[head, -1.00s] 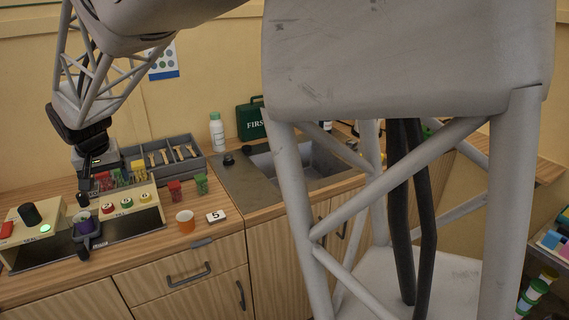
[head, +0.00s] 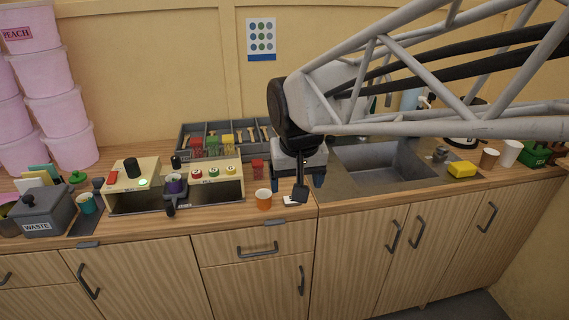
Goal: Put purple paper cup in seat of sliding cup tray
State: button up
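My gripper (head: 300,196) hangs pointing down, to the right of the machine and of an orange cup (head: 263,199), near the counter's front. It is apart from the purple cup. Its fingers are small and dark, so their opening does not show, and I see nothing held.
A sink (head: 380,165) is to the right, a grey waste bin (head: 45,215) to the left. Cabinet handles protrude below the counter.

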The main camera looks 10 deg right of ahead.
jog(key=s+d+f, duration=0.2)
jog(key=s, duration=0.5)
jog(key=s+d+f, duration=0.2)
jog(key=s+d, duration=0.1)
jog(key=s, duration=0.5)
jog(key=shift+d+f, duration=0.2)
jog(key=shift+d, duration=0.15)
